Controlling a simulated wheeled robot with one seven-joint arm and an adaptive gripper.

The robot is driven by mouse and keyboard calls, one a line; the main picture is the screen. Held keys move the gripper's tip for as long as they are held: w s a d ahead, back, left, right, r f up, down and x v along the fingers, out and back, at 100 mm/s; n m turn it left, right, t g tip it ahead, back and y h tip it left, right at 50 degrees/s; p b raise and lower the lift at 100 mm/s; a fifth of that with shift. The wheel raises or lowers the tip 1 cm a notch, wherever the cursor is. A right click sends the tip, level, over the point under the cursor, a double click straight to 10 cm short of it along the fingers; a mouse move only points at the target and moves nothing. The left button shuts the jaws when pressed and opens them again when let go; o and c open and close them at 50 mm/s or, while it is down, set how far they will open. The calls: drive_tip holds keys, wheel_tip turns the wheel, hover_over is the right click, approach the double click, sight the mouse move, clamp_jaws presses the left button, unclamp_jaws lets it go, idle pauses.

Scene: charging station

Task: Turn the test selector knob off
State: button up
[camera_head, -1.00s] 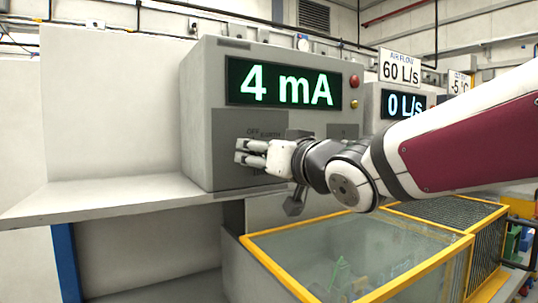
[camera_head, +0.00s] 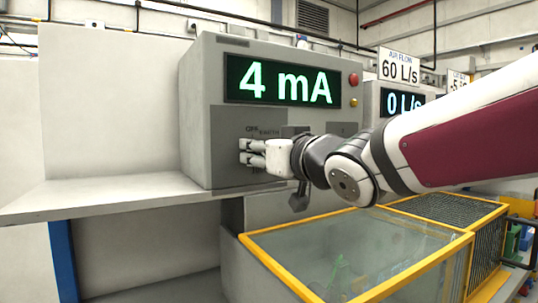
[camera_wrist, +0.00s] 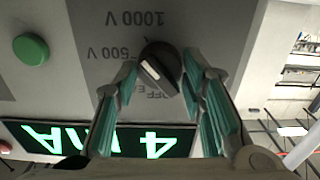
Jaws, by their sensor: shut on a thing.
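The black test selector knob (camera_wrist: 157,72) shows in the wrist view on the grey panel of the tester (camera_head: 230,125). It has a white pointer mark slanting across it. Labels 1000 V, 500 V and OFF surround it, with another partly hidden. I cannot tell exactly which label the mark points to. My gripper (camera_wrist: 161,66) has its two teal-padded fingers on either side of the knob, closed on it. In the head view my gripper (camera_head: 246,151) is at the lower panel, and its fingers hide the knob. The tester's display (camera_head: 283,79) reads 4 mA.
A red button (camera_head: 353,79) and a small yellow one (camera_head: 353,102) sit right of the display. A green button (camera_wrist: 31,49) shows in the wrist view. A bare shelf (camera_head: 100,193) extends left. A yellow-framed glass enclosure (camera_head: 350,245) stands below my arm.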

drive_tip(key=n+b, duration=0.9)
drive_tip(key=n, duration=1.9)
drive_tip(key=shift+f+b, duration=0.2)
drive_tip(key=shift+b, duration=0.1)
drive_tip(key=o, duration=1.1)
drive_tip(key=shift+o, duration=0.2)
drive_tip(key=shift+s+r, duration=0.1)
